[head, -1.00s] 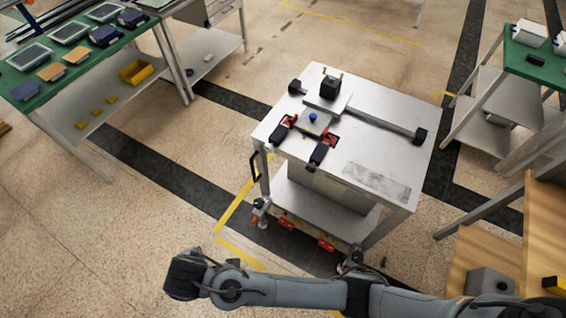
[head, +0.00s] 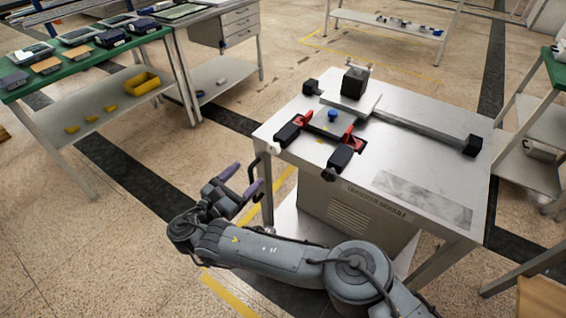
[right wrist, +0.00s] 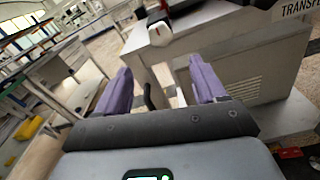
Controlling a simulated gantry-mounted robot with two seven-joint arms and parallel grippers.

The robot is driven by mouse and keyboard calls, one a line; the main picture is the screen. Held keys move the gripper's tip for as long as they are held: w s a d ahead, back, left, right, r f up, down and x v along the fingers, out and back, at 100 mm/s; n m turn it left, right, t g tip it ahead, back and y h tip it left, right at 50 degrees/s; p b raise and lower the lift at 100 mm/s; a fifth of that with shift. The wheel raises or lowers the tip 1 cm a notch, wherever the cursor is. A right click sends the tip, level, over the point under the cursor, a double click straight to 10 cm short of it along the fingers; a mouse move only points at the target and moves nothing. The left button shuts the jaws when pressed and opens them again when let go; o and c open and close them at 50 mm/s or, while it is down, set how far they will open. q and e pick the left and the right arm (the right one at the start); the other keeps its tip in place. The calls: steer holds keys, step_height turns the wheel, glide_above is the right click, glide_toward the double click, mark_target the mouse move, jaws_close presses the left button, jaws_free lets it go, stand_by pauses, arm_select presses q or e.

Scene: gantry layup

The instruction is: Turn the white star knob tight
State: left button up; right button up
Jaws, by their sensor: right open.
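The white star knob (right wrist: 160,34) shows in the right wrist view, above and ahead of the fingers, with a small red mark on it. In the head view the white knob (head: 273,148) sits at the near left corner of the metal cart (head: 425,140). My right gripper (head: 250,174) is open and empty, to the lower left of the knob and apart from it. In the right wrist view its two purple fingers (right wrist: 160,68) are spread wide with nothing between them. My left gripper is not in view.
On the cart top are red and black clamps (head: 290,130), a blue knob (head: 332,116) and a long grey bar (head: 420,127). A dark handle (right wrist: 149,96) shows between the fingers in the right wrist view. A green-topped bench (head: 85,67) stands at the left.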

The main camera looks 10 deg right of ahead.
mark_target(272, 150)
steer(key=shift+h, duration=0.3)
steer(key=b+x, duration=0.4)
steer(key=x, duration=0.6)
steer(key=shift+r, duration=0.15)
steer(key=shift+w+d+r+b, duration=0.15)
steer(key=shift+w+d+b, duration=0.15)
steer(key=shift+w+d, duration=0.2)
steer(key=c, duration=1.1)
steer(key=shift+o, duration=0.2)
